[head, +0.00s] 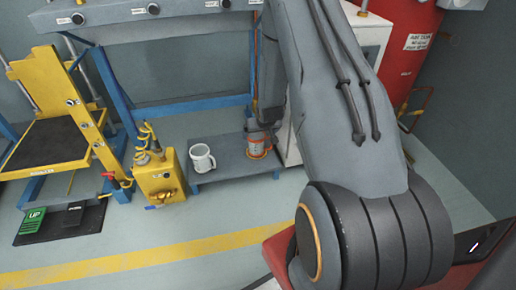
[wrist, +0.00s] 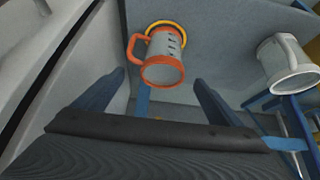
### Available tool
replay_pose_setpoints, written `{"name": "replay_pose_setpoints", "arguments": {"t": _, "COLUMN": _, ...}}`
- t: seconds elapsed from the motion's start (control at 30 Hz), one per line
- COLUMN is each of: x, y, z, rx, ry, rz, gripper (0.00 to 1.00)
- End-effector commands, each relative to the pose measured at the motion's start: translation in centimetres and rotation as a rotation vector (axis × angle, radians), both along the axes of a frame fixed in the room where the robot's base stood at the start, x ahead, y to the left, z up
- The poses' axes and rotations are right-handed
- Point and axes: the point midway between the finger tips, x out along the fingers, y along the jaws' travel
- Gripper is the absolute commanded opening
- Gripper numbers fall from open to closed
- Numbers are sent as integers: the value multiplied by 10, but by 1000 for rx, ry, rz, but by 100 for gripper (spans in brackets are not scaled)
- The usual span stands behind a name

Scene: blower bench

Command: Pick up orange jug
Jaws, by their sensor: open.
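The orange jug (wrist: 166,45) has a pale body with dark marks, an orange rim and an orange handle on its left in the wrist view. It stands on the low grey table (head: 235,172); in the head view the jug (head: 257,147) is partly hidden by my arm. A yellow ring shows around its base. My gripper (wrist: 159,78) is open and empty. In the wrist view the jug appears between and beyond the fingertips, with no contact visible. In the head view my gripper is mostly hidden near the jug.
A white mug (head: 201,158) stands on the same table, left of the jug; it also shows at the wrist view's right (wrist: 287,62). A yellow box (head: 159,176) stands left of the table. A white cabinet (head: 362,42) and red tank (head: 407,48) are to the right.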

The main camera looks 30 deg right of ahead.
Motion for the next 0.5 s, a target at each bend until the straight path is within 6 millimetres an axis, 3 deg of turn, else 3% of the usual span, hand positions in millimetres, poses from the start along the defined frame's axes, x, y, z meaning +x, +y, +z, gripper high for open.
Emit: {"name": "replay_pose_setpoints", "arguments": {"t": 0.5, "x": 27, "y": -8, "z": -43, "rx": 0, "ry": 1, "rz": 0, "gripper": 90}}
